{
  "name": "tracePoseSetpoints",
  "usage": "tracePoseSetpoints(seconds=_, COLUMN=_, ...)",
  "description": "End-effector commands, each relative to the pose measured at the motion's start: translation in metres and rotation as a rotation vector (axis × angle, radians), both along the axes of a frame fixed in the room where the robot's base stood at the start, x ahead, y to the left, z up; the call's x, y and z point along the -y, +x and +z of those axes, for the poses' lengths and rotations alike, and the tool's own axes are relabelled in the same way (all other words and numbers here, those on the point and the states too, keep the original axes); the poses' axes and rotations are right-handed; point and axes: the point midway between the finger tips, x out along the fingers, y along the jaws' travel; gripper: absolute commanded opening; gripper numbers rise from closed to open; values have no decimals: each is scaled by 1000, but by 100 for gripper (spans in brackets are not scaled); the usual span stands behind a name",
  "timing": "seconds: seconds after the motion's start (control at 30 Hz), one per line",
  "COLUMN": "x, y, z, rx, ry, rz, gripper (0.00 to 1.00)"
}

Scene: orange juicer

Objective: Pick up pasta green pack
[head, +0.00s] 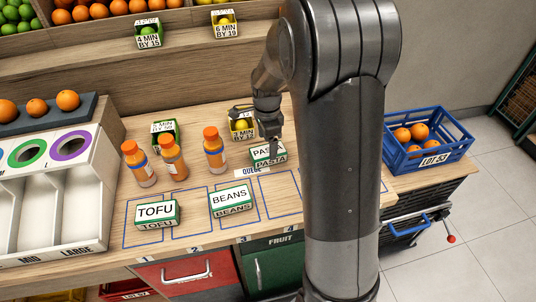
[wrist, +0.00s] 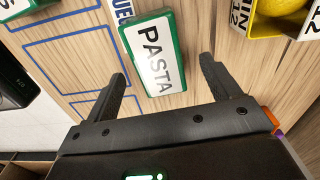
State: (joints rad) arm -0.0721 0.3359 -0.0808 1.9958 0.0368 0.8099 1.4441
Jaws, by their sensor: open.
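The pasta pack (head: 268,153) is a green box with a white label reading PASTA. It stands on the wooden counter just behind the QUEUE strip. In the wrist view the pasta pack (wrist: 153,55) lies ahead of my gripper, between the lines of the two fingers. My gripper (head: 268,135) is above the pack in the head view, partly hidden by my own arm. In the wrist view my gripper (wrist: 165,85) is open, with its dark fingers apart and nothing held. I cannot tell the exact height gap.
Green TOFU (head: 157,213) and BEANS (head: 231,199) packs stand in blue outlined slots in front. Several orange juice bottles (head: 214,150) stand to the left. A small yellow box (head: 241,125) is close behind the pasta pack. A blue crate (head: 427,143) of oranges is at right.

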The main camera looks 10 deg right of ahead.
Motion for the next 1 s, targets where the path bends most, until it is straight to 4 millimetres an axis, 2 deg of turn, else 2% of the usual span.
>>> tracePoseSetpoints(seconds=0.23, x=2, y=-4, z=-38, rx=-5, ry=0, rz=0, gripper=82)
tracePoseSetpoints(seconds=0.37, x=2, y=-3, z=-45, rx=-2, ry=0, rz=0, gripper=82)
tracePoseSetpoints(seconds=0.57, x=2, y=-3, z=-45, rx=-1, ry=0, rz=1, gripper=82)
tracePoseSetpoints(seconds=1.0, x=2, y=-3, z=-45, rx=-1, ry=0, rz=1, gripper=46)
